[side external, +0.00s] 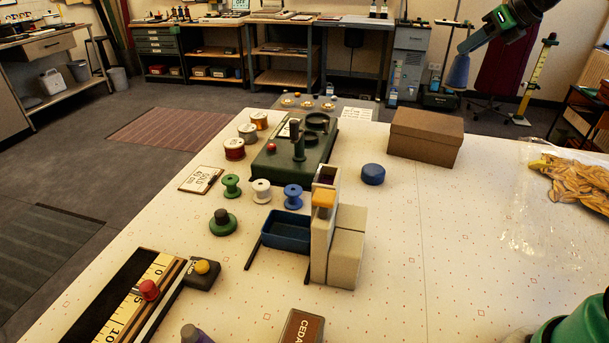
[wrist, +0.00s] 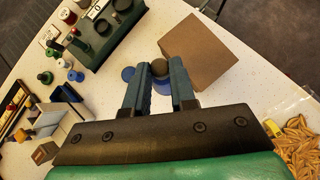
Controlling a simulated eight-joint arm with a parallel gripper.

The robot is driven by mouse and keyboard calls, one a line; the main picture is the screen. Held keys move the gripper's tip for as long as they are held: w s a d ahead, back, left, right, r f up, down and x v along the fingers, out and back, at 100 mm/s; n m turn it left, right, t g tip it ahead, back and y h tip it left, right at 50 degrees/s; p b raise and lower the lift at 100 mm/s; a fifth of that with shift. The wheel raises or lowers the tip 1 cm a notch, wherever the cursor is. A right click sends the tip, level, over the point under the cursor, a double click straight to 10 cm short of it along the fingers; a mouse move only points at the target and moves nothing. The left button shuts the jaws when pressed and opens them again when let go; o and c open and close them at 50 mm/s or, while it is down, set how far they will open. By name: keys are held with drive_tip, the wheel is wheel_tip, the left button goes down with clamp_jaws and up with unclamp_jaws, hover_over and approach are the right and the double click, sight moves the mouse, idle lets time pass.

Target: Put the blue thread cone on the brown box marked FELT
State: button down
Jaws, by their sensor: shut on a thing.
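My gripper (side external: 478,38) is high at the upper right of the side view, shut on the blue thread cone (side external: 458,73). The cone hangs in the air, well above the table. In the wrist view the cone (wrist: 162,86) shows between the fingers, its dark tip towards the camera; the fingers hide part of it. The brown box (side external: 425,137) stands closed on the far part of the white table. Its flat lid (wrist: 203,52) lies just beyond the fingers, to the right, in the wrist view. No FELT marking is readable from these views.
A round blue disc (side external: 373,174) lies left of the box. A dark green device with knobs (side external: 290,160), several spools and a grey stand with a blue tray (side external: 286,230) are further left. A bag of yellow pieces (side external: 575,185) lies right. Bare table lies in front of the box.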

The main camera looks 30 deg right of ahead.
drive_tip(key=w+d+f, duration=0.4)
drive_tip(key=w+d, duration=0.1)
drive_tip(key=w, duration=0.1)
drive_tip(key=shift+m, duration=0.3)
drive_tip(key=shift+w+f, duration=0.15)
drive_tip(key=shift+f, duration=1.95)
drive_tip(key=shift+w+f, duration=0.15)
drive_tip(key=shift+f, duration=1.95)
drive_tip(key=shift+f, duration=0.15)
drive_tip(key=c, duration=0.7)
unclamp_jaws()
